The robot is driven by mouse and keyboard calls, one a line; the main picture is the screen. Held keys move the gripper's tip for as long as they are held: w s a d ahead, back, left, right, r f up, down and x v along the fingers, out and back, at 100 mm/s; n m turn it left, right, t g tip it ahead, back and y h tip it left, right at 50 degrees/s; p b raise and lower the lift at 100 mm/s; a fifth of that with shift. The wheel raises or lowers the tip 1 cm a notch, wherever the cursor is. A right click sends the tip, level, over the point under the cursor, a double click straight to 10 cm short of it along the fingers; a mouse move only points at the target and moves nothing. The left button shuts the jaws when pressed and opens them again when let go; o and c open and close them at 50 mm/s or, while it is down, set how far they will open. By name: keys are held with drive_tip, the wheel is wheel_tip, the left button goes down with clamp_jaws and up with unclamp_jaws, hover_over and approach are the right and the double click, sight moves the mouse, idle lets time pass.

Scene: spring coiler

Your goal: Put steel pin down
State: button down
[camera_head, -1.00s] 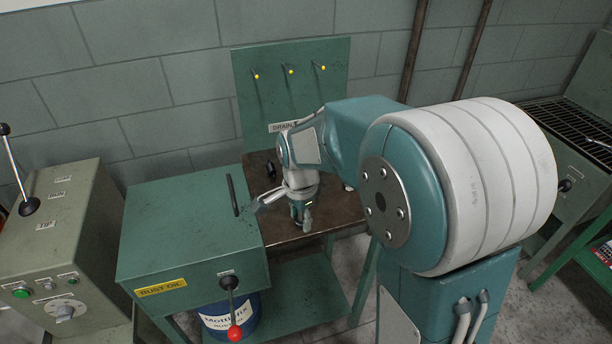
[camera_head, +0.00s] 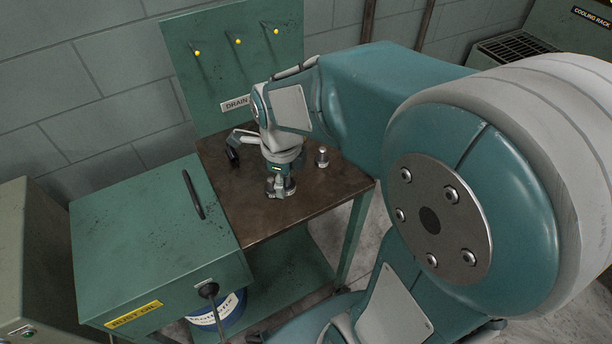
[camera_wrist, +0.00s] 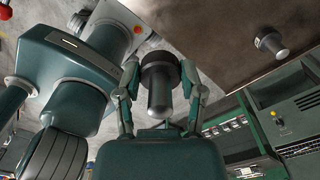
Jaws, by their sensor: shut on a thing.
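My gripper (camera_head: 280,186) is over the brown tabletop (camera_head: 225,190) of the green drain stand, pointing down. In the wrist view my gripper (camera_wrist: 160,72) is shut on a steel pin (camera_wrist: 158,100). The pin has a wide dark head and a narrower bright shaft, and sits between the two fingers. In the head view the held pin is mostly hidden by the fingers. I cannot tell whether it touches the tabletop. A second pin (camera_head: 322,157) stands on the tabletop to the right of my gripper; it also shows in the wrist view (camera_wrist: 270,44).
The green rust oil box (camera_head: 150,250) stands close on the left, with a lever in front. A green back panel (camera_head: 215,65) with several yellow-tipped pegs rises behind. A black object (camera_head: 232,158) lies near the table's back left. The tabletop's front part is bare.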

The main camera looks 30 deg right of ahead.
sight(318, 193)
drive_tip(key=d+f, duration=0.2)
drive_tip(key=w+d+f, duration=0.1)
drive_tip(key=d+f, duration=0.1)
drive_tip(key=d, duration=0.1)
drive_tip(key=w+d+f, duration=0.1)
drive_tip(key=d+f, duration=0.1)
drive_tip(key=d, duration=0.1)
drive_tip(key=shift+w+d+f, duration=0.1)
drive_tip(key=shift+w+f, duration=0.05)
drive_tip(key=shift+f, duration=0.2)
drive_tip(key=shift+w+d+f, duration=0.15)
drive_tip(key=shift+d+f, duration=0.35)
drive_tip(key=shift+f, duration=0.05)
drive_tip(key=f, duration=0.3)
drive_tip(key=shift+w+d+f, duration=0.1)
drive_tip(key=shift+d+f, duration=0.2)
drive_tip(key=shift+f, duration=0.05)
drive_tip(key=shift+c, duration=1)
unclamp_jaws()
